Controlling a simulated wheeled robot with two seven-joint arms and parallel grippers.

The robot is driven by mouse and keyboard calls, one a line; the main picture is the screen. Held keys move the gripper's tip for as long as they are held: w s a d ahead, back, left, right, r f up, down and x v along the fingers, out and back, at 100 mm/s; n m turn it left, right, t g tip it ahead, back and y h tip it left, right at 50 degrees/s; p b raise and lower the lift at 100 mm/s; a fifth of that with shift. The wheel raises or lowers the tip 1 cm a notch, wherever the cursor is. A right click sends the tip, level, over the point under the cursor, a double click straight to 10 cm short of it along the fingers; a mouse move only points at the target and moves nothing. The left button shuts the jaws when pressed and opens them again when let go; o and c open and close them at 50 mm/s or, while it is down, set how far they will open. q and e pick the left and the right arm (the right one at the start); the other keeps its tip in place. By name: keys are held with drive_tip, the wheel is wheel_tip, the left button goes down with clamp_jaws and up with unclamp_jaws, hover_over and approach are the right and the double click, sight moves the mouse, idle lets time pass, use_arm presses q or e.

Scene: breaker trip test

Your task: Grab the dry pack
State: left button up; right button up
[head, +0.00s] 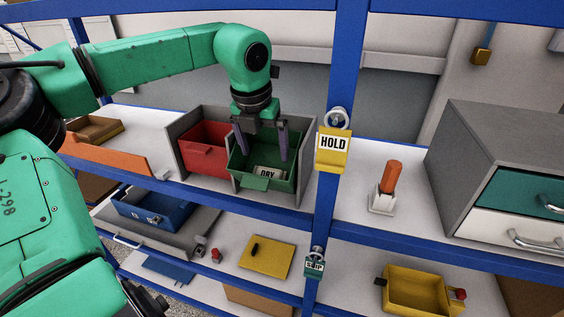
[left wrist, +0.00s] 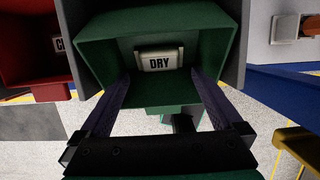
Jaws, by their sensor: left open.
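The dry pack (head: 267,173) is a small pale block with a label reading DRY. It lies inside the green bin (head: 262,184) on the upper shelf, and it also shows in the left wrist view (left wrist: 160,60) near the bin's back. My left gripper (head: 264,158) is over the green bin with its fingers pointing down into it. In the left wrist view its two dark fingers (left wrist: 162,82) are spread, with the pack beyond and between their tips. The gripper is open and empty. My right gripper is in neither view.
A red bin (head: 205,150) stands left of the green one inside a grey divider. A blue post (head: 343,70) with a yellow HOLD tag (head: 333,150) is close on the right. An orange-handled switch (head: 388,180) and grey drawer cabinet (head: 480,160) stand further right.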

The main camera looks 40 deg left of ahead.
sight(268, 171)
use_arm(q)
drive_tip(key=shift+w+a+f+p, duration=0.25)
drive_tip(key=shift+w+f+p, duration=0.1)
drive_tip(key=shift+w+f, duration=0.25)
drive_tip(key=f+p, duration=0.1)
drive_tip(key=s+f+p, duration=0.1)
drive_tip(key=p, duration=0.1)
drive_tip(key=shift+d+f, duration=0.15)
drive_tip(key=shift+f, duration=0.25)
drive_tip(key=x, duration=0.3)
drive_tip(key=shift+w, duration=0.25)
drive_tip(key=shift+w+f, duration=0.15)
drive_tip(key=shift+w, duration=0.05)
drive_tip(key=shift+s, duration=0.1)
drive_tip(key=c, duration=1.1)
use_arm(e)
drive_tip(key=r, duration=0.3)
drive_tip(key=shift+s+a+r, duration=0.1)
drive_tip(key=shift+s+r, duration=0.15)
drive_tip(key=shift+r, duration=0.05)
